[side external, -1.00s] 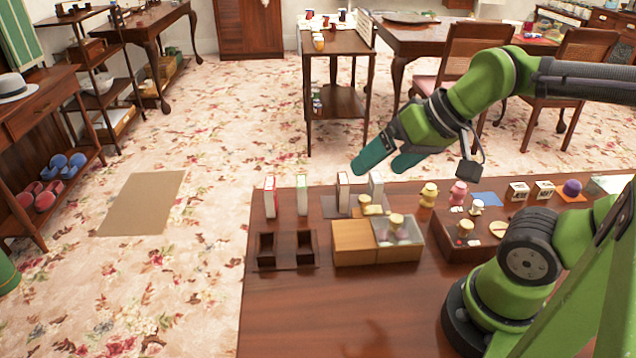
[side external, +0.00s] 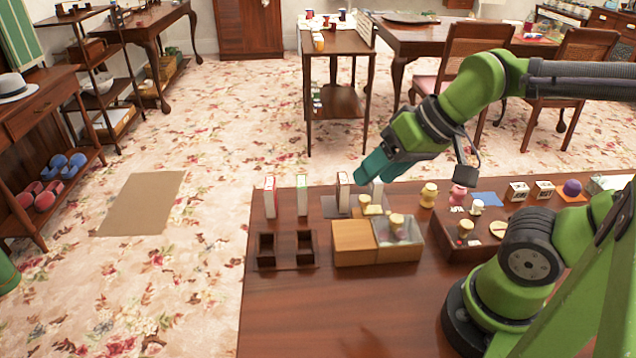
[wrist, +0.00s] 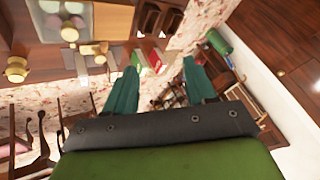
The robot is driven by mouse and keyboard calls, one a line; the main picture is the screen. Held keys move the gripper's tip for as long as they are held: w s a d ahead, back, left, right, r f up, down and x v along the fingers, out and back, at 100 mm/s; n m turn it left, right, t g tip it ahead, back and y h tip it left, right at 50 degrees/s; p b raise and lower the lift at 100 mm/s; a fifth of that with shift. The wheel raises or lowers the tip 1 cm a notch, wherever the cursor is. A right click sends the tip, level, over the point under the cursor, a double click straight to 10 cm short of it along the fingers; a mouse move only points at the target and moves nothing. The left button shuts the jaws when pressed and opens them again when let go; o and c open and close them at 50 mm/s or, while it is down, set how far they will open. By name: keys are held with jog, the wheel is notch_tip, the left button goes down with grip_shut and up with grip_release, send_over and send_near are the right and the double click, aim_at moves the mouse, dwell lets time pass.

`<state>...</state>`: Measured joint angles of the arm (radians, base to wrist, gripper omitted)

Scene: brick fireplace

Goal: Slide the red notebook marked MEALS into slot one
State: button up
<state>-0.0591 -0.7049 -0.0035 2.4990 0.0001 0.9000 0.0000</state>
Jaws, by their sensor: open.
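Several thin upright books stand in a row along the table's far edge. In the side view, one with a red edge (side external: 270,197) is at the left end, one with a green edge (side external: 302,195) is beside it, and another with red on it (side external: 343,192) is farther right. No MEALS lettering is legible. A dark wooden holder with two open slots (side external: 286,267) sits in front of the left books. My gripper (side external: 367,176) is open and empty, just above and beyond the right-hand books. In the wrist view, a red book (wrist: 154,57) shows beyond the gap between my teal fingers (wrist: 158,82).
A wooden box with a clear-lidded part (side external: 355,245) stands right of the slots. A dark tray (side external: 450,243) with small figures is farther right. The table's front left area (side external: 300,315) is clear.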

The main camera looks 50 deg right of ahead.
jog(key=w+a+f+n+g+h, duration=0.1)
jog(key=w+a+f+n+g, duration=0.1)
jog(key=a+f+n+g, duration=0.3)
jog(key=n+t+h, duration=0.8)
jog(key=n+h, duration=0.4)
jog(key=n, duration=1.3)
send_near(271, 184)
jog(key=x, duration=0.8)
jog(key=f+x, duration=0.1)
jog(key=x, duration=0.3)
jog(key=shift+w, duration=0.2)
jog(key=shift+g+y, duration=0.3)
grip_shut()
jog(key=r, duration=0.9)
jog(key=shift+a, duration=0.2)
jog(key=shift+s+a+r+y, duration=0.2)
jog(key=shift+a+r, duration=0.25)
jog(key=shift+a, duration=0.15)
jog(key=shift+s+a+r+y, duration=0.1)
jog(key=shift+s+a+r, duration=0.1)
jog(key=shift+a+r, duration=0.3)
jog(key=s+a, duration=0.2)
jog(key=s, duration=1.2)
jog(key=shift+s+a, duration=0.25)
